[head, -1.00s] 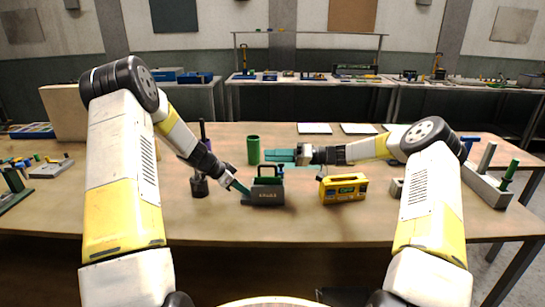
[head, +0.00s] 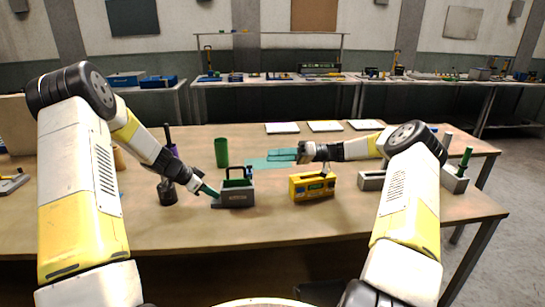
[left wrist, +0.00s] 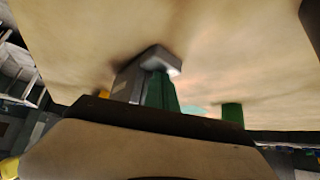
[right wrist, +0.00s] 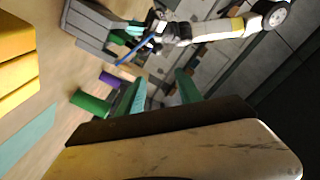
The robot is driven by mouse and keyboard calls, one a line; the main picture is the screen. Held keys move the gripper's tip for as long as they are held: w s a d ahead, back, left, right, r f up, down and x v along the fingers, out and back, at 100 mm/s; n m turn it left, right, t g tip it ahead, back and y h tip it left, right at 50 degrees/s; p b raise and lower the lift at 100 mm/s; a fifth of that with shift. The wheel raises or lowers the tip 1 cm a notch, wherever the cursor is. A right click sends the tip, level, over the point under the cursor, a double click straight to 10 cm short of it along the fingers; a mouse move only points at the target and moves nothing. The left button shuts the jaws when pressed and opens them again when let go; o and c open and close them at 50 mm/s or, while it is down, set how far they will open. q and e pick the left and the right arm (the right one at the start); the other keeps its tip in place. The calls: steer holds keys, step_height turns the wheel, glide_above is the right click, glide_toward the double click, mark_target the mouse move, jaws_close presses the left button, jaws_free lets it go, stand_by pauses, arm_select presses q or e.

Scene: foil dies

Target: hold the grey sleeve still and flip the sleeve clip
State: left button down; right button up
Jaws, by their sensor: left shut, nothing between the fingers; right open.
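The grey sleeve (head: 236,198) stands on the table, a dark grey box with a pale label and green showing inside its top. A small blue part (head: 249,172) rises at its right end; I cannot tell whether this is the clip. The sleeve also shows in the right wrist view (right wrist: 90,27). My left gripper (head: 209,191) is shut and empty, its green fingertips at the sleeve's left end; contact is unclear. In the left wrist view its green fingers (left wrist: 161,92) partly hide the sleeve (left wrist: 128,82). My right gripper (head: 283,155) is open and empty, behind and right of the sleeve, above the table.
A yellow box (head: 312,186) stands right of the sleeve, with a grey block (head: 371,180) beyond it. A green cylinder (head: 221,152) stands behind the sleeve. A dark round-based tool (head: 167,191) is to its left. The table front is clear.

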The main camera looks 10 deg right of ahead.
arm_select(q)
steer(key=shift+s+a+f, duration=0.1)
steer(key=shift+s+f, duration=0.1)
steer(key=shift+f, duration=0.05)
arm_select(e)
steer(key=shift+c, duration=1.1)
steer(key=d+r+n+h, duration=0.1)
steer(key=r+n, duration=0.3)
steer(key=d+r+n+g+h, duration=0.1)
steer(key=r+n, duration=0.1)
steer(key=shift+d+r+h, duration=0.25)
steer(key=shift+d+h, duration=0.05)
jaws_close()
glide_above(249, 168)
steer(key=w+d, duration=0.2)
steer(key=w, duration=0.1)
step_height(249, 168, down, 2)
steer(key=f, duration=0.1)
steer(key=s+f, duration=0.1)
steer(key=f, duration=0.2)
steer(key=shift+s+d, duration=0.15)
steer(key=shift+d, duration=0.15)
steer(key=shift+n, duration=0.3)
